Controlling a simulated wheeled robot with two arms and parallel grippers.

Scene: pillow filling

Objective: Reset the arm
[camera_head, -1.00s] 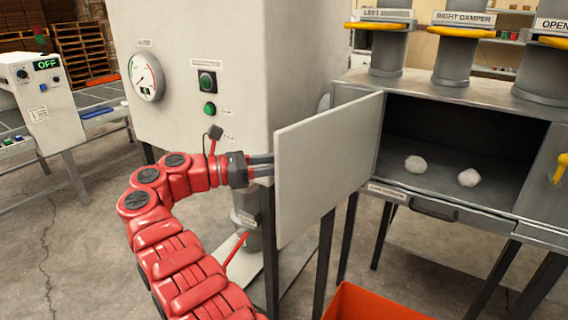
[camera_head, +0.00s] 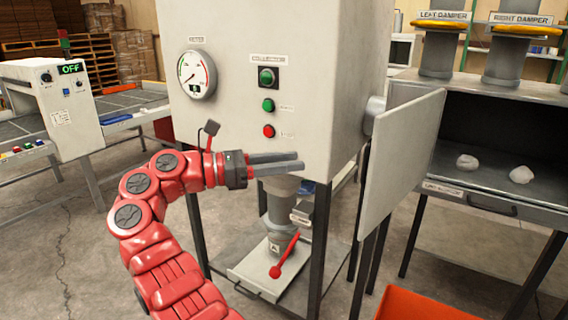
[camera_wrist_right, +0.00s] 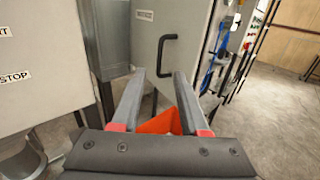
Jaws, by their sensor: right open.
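My red right arm comes up from the bottom of the head view. Its gripper (camera_head: 278,164) points right, in front of the grey machine cabinet, and holds nothing. In the right wrist view the two grey fingers (camera_wrist_right: 158,105) are spread apart with nothing between them. The open door panel (camera_head: 402,165) stands to the right of the fingertips, with a gap between. My left gripper is not in view.
The grey cabinet (camera_head: 335,60) with gauge and buttons stands close behind the gripper. A red lever (camera_head: 284,258) is below. An orange bin (camera_head: 425,306) is at the bottom right. Two white lumps (camera_head: 467,162) lie in the open compartment. An "OFF" console (camera_head: 55,100) stands left.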

